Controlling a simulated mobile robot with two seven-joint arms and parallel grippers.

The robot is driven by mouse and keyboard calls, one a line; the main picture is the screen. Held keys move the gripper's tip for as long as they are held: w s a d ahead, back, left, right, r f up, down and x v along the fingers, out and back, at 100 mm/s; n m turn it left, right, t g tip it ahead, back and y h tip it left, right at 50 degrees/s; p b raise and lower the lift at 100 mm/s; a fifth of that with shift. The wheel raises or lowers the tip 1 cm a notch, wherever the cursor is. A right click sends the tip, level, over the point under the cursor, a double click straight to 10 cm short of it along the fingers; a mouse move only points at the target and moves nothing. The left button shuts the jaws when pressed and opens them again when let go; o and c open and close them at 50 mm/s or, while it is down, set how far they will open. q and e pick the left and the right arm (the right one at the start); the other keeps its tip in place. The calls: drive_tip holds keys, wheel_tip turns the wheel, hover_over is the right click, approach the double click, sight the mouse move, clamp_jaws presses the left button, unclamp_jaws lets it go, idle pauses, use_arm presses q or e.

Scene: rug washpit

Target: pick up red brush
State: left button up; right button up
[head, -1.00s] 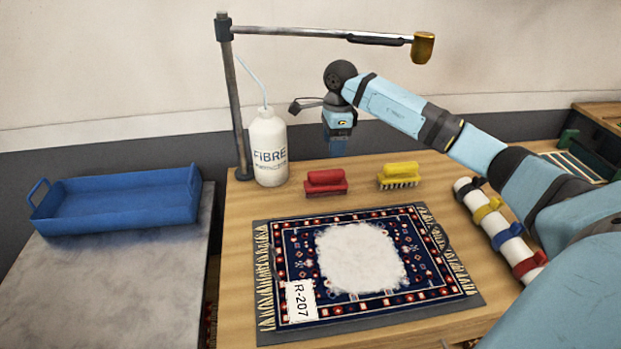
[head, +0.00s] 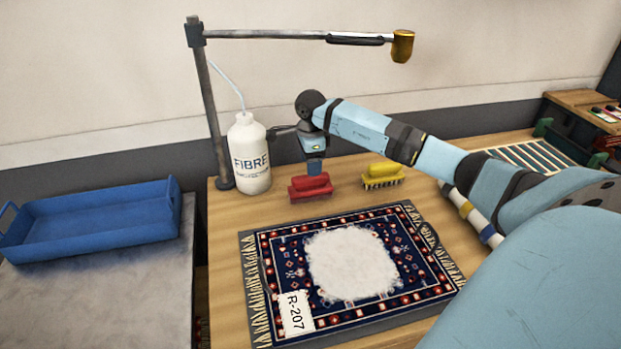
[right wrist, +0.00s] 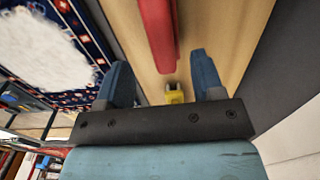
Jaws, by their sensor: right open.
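The red brush (head: 310,187) lies on the wooden table behind the rug, between the white bottle and the yellow brush. My right gripper (head: 314,167) points down right at the red brush, its fingers just behind or above the handle. In the right wrist view, my right gripper (right wrist: 160,85) is open, with two blue fingers apart. The red brush (right wrist: 157,30) shows there ahead of the fingers, roughly in line with the gap between them. I cannot tell whether a finger touches it. My left gripper is not in view.
The yellow brush (head: 382,175) sits to the right. The white FIBRE bottle (head: 249,155) and a lamp post (head: 212,110) stand at left. The patterned rug (head: 275,262) with white foam lies in front. A blue tray (head: 90,228) is on the left counter.

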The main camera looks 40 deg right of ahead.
wheel_tip(320, 180, down, 5)
drive_tip(key=shift+w+r, duration=0.1)
drive_tip(key=shift+r, duration=0.1)
clamp_jaws()
drive_tip(key=shift+r, duration=0.15)
wheel_tip(320, 180, up, 10)
idle(0.5)
